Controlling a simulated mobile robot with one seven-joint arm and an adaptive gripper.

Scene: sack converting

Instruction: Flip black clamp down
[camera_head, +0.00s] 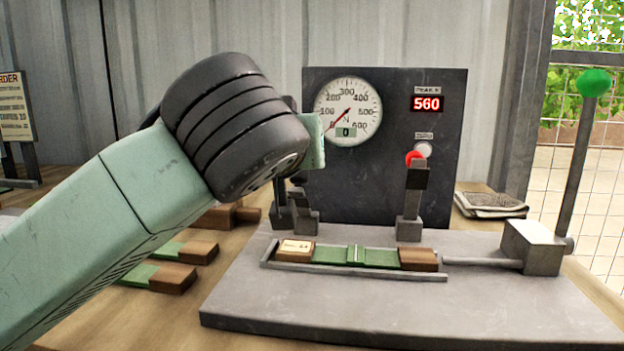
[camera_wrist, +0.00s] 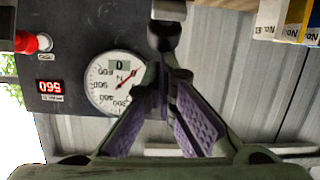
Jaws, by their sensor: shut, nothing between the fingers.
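The black clamp stands at the left of the test fixture in the head view, where its grey base (camera_head: 306,222) shows below my arm and its upper part is hidden. In the wrist view, which is upside down, its black knob (camera_wrist: 163,38) sits just beyond my fingertips on a grey stem. My gripper (camera_wrist: 163,85) is shut with nothing between its purple-padded fingers. Its tips point at the knob; I cannot tell if they touch it. In the head view my wrist hides the fingers. The red-knobbed clamp (camera_head: 412,205) stands upright to the right.
A green strip with wooden end blocks (camera_head: 357,256) lies in a rail on the grey base plate (camera_head: 400,311). Behind stands a dark panel (camera_head: 455,130) with a dial and a red 560 display. A green-knobbed lever (camera_head: 575,150) rises at right. Wooden-ended strips (camera_head: 172,277) lie at left.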

